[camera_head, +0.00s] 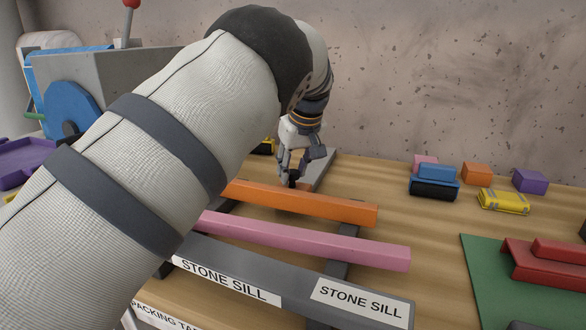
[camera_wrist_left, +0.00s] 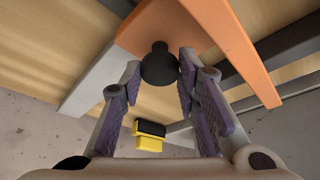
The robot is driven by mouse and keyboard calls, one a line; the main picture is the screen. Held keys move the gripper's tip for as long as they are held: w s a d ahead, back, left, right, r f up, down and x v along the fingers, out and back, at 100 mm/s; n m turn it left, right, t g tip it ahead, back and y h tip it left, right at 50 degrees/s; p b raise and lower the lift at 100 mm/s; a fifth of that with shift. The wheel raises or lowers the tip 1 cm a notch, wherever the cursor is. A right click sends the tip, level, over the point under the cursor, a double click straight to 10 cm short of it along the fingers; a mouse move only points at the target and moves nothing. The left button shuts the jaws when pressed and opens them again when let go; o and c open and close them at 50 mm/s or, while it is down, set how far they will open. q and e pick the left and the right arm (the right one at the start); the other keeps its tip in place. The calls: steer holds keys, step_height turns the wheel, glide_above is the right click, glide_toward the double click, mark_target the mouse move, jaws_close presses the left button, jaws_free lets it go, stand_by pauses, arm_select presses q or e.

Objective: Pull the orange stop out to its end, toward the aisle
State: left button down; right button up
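The orange stop is a long orange bar (camera_head: 300,203) lying across dark rails behind a pink bar. In the left wrist view the orange bar (camera_wrist_left: 235,50) runs along the upper right, next to an orange plate with a black knob (camera_wrist_left: 160,66). My left gripper (camera_head: 293,174) reaches down behind the orange bar, at the knob. In the left wrist view its fingers (camera_wrist_left: 160,75) stand apart on either side of the knob, with small gaps showing. My arm hides the left end of the bar. My right gripper is not in view.
The pink bar (camera_head: 305,240) and a grey sill labelled "STONE SILL" (camera_head: 290,284) lie in front. Several colored blocks stand back right, including a purple one (camera_head: 530,181). A green mat (camera_head: 487,265) with red pieces lies at right. A grey-blue machine (camera_head: 85,80) stands at left.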

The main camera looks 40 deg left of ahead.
arm_select(q)
steer(key=c, duration=1.2)
jaws_free()
steer(key=shift+s+f, duration=0.15)
steer(key=shift+s, duration=0.15)
steer(key=shift+w+r, duration=0.1)
steer(key=shift+r, duration=0.1)
steer(key=v, duration=1.2)
steer(key=shift+f, duration=0.1)
steer(key=shift+f, duration=0.1)
